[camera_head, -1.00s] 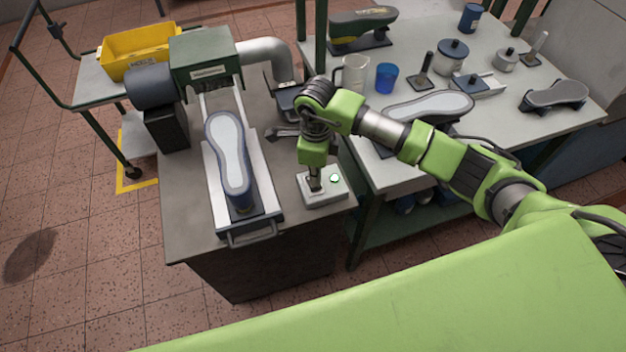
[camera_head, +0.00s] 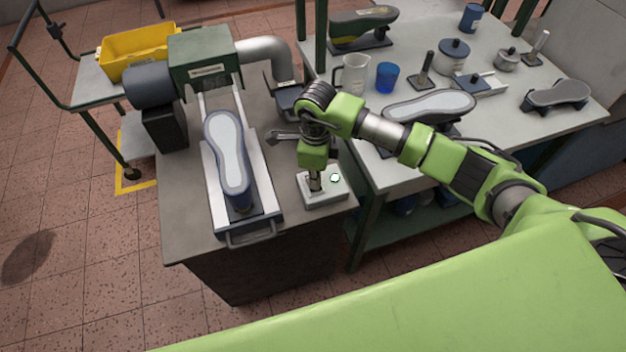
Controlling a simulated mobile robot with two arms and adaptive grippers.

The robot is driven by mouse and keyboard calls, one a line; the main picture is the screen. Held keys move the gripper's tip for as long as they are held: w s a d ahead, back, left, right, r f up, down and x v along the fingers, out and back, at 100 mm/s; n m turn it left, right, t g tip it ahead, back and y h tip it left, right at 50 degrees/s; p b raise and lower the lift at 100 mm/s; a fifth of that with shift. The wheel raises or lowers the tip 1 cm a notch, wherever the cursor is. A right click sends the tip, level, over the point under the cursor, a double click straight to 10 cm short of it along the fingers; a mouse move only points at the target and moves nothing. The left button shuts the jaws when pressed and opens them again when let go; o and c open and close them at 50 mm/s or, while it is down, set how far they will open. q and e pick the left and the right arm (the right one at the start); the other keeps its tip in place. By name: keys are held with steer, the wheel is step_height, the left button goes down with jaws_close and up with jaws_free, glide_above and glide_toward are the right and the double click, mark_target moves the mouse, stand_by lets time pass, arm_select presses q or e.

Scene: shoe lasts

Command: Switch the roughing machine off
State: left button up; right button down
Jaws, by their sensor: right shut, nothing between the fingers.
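The roughing machine (camera_head: 206,56) stands on the grey bench, with a green housing and a dark motor at its left. A sole-up shoe last (camera_head: 227,150) lies on its slide in front. A small pale switch box (camera_head: 324,196) sits at the bench's right front, with a small pale green round light (camera_head: 335,178) on its top right. My right gripper (camera_head: 315,188) points down, shut and empty, with its tips at the left part of the box top. It hides what lies under the tips; I cannot tell whether they touch. My left gripper is not in view.
A white table (camera_head: 520,120) at the right holds a clear jug (camera_head: 355,74), a blue cup (camera_head: 387,77), lasts and pots. A yellow bin (camera_head: 140,50) rests on a cart at the left. The bench between slide and box is clear.

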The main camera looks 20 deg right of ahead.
steer(key=shift+f, duration=0.15)
steer(key=shift+s, duration=0.1)
steer(key=shift+w+r+p, duration=0.2)
steer(key=shift+r+p, duration=0.3)
steer(key=shift+r, duration=0.4)
steer(key=shift+s+r+p, duration=0.1)
steer(key=shift+r+p, duration=1.25)
steer(key=shift+r, duration=1.3)
steer(key=shift+s+f, duration=0.1)
